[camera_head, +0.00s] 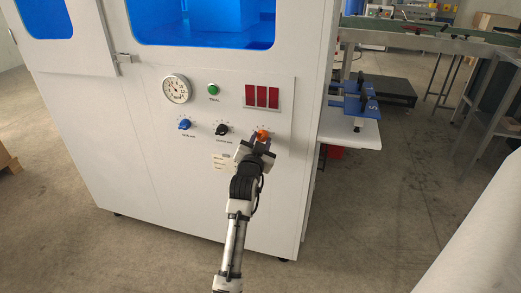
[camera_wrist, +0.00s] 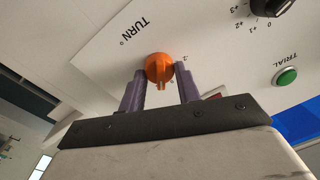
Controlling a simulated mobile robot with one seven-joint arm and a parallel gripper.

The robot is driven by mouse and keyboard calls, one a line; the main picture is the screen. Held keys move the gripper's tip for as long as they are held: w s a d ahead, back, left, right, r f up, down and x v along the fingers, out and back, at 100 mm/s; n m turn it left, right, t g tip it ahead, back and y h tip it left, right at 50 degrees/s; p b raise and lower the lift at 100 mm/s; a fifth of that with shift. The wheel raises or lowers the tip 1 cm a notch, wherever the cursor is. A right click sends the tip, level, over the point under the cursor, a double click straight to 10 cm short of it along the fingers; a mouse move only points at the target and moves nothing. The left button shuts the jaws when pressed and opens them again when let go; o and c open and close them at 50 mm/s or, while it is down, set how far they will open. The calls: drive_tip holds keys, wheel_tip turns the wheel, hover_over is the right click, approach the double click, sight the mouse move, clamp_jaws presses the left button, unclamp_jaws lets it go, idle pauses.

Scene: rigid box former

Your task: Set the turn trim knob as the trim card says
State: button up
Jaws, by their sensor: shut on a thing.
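The orange turn trim knob (camera_head: 262,135) sits at the right of the knob row on the white machine's panel. In the wrist view the knob (camera_wrist: 159,68) is beside the printed word TURN, and its ridge points toward the bottom of the picture. My gripper (camera_wrist: 160,80) has its two purple fingers on either side of the knob and is shut on it. In the head view my gripper (camera_head: 260,146) covers the knob's lower part. The trim card (camera_head: 221,161) seems to be the small pale card below the black knob; its writing is too small to read.
A blue knob (camera_head: 184,124) and a black knob (camera_head: 222,129) are to the left. Above are a dial gauge (camera_head: 176,89), a green TRIAL button (camera_head: 213,89) and red displays (camera_head: 262,97). A side shelf (camera_head: 352,138) with blue fixtures juts out at the right.

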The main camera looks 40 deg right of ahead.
drive_tip(key=shift+f+m+h+b, duration=0.15)
drive_tip(key=shift+m+h+b, duration=0.25)
drive_tip(key=shift+m+b, duration=3.1)
drive_tip(key=shift+m+p, duration=0.5)
drive_tip(key=shift+m, duration=0.3)
drive_tip(key=o, duration=1)
drive_tip(key=b+v, duration=0.4)
drive_tip(key=v, duration=0.9)
drive_tip(key=shift+s+a, duration=0.25)
drive_tip(key=shift+a, duration=0.1)
